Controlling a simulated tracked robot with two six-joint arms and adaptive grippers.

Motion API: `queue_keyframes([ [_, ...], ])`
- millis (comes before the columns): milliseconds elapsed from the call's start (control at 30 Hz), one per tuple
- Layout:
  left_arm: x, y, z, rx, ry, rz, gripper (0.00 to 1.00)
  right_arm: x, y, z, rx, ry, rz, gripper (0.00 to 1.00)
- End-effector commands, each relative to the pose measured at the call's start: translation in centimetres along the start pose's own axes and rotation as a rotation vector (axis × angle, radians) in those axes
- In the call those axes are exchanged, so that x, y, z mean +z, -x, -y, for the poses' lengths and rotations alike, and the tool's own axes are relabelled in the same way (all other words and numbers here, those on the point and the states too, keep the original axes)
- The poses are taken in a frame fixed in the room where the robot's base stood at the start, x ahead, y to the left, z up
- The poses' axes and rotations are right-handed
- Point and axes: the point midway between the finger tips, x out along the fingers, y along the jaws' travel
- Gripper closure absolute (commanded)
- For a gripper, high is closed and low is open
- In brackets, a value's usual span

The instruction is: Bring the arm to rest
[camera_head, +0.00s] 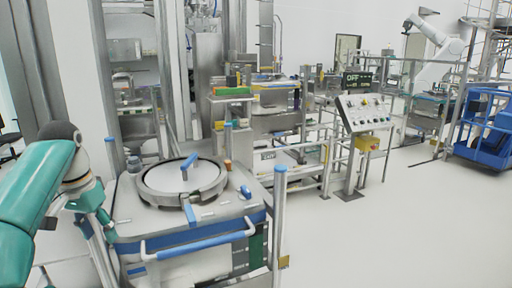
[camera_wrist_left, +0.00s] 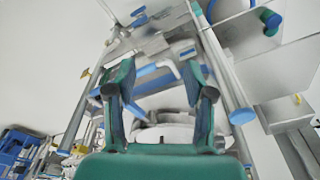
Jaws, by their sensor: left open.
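My left arm (camera_head: 35,205), teal with a dark joint cap, comes in from the left edge of the head view. My left gripper (camera_head: 97,213) hangs below its wrist, at the left side of the steel cart with the round lid. In the left wrist view the left gripper (camera_wrist_left: 157,78) shows two dark-tipped teal fingers spread apart, with nothing held between them. Blue-and-metal bars show behind the fingers; I cannot tell how far off they are. My right arm and gripper are not in view.
The cart (camera_head: 225,215) carries a round lid (camera_head: 182,177) with blue handles and has a blue-gripped rail (camera_head: 200,238) in front. A metal post (camera_head: 279,225) stands at its right. A control panel (camera_head: 364,112) stands farther back. The floor (camera_head: 400,225) at right is clear.

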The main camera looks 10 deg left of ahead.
Motion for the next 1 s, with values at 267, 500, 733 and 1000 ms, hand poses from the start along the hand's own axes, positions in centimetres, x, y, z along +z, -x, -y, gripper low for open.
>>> queue_keyframes([
  [267, -2.8, -7.0, -2.2, 0.024, -0.044, 0.005, 0.47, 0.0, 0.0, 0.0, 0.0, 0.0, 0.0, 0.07],
  [500, -4.2, -17.1, -6.4, 0.082, -0.079, 0.008, 0.47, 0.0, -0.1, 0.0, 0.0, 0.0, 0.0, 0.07],
  [733, -0.9, -30.6, -13.7, 0.189, -0.065, 0.012, 0.47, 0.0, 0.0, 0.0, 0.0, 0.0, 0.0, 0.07],
  [1000, 10.7, -42.0, -22.6, 0.305, 0.048, 0.044, 0.47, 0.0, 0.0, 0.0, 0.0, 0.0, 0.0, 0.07],
])
